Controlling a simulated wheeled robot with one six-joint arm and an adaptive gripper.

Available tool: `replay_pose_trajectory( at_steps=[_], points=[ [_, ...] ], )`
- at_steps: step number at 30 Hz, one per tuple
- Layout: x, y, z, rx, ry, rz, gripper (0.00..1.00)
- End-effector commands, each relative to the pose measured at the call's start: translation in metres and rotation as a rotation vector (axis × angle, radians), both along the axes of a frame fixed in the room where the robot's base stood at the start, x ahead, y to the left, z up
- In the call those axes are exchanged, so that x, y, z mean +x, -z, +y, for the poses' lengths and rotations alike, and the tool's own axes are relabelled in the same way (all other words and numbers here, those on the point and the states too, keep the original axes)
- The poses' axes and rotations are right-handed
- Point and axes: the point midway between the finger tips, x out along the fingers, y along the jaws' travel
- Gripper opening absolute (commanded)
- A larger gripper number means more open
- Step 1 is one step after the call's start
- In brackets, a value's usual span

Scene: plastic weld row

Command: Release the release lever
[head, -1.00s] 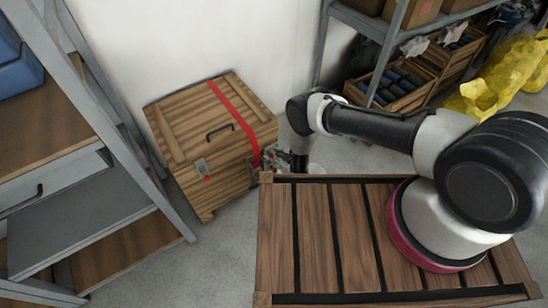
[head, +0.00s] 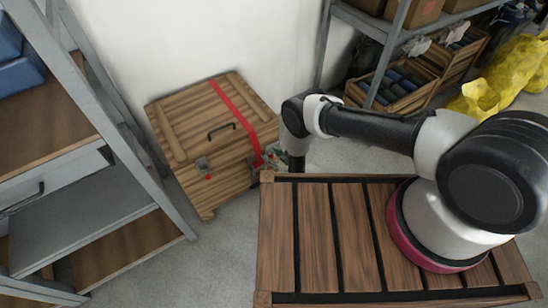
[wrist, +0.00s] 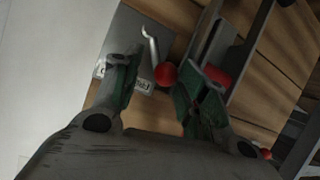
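The wooden crate (head: 205,135) with a red strap stands on the floor by the wall. In the wrist view, a bent metal lever (wrist: 151,45) with a red ball knob (wrist: 165,75) is seen on a grey plate (wrist: 128,38) on wood. I take this to be the release lever. My gripper (wrist: 158,88) is open, its fingers on either side of the knob in the picture; the knob is nearer the right finger, and I cannot tell whether they touch. In the head view my gripper (head: 268,160) is at the crate's front right side, small and partly hidden.
A second red part (wrist: 217,75) lies just right of the right finger. A slatted wooden surface (head: 315,235) is close to my arm. A grey shelf unit (head: 90,215) stands at left. Another rack (head: 385,60) with boxes stands behind, and yellow bags (head: 500,75) lie at right.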

Motion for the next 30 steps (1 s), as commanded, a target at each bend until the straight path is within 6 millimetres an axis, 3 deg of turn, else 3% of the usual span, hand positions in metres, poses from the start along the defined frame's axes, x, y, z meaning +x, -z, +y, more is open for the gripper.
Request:
replay_pose_trajectory(
  at_steps=[11,24,30],
  points=[
    [-0.004,-0.001,-0.002,-0.001,-0.003,0.001,0.46],
    [-0.048,-0.026,-0.042,-0.002,-0.001,0.003,0.46],
    [-0.055,-0.032,-0.048,0.0,-0.002,0.001,0.46]
  ],
)
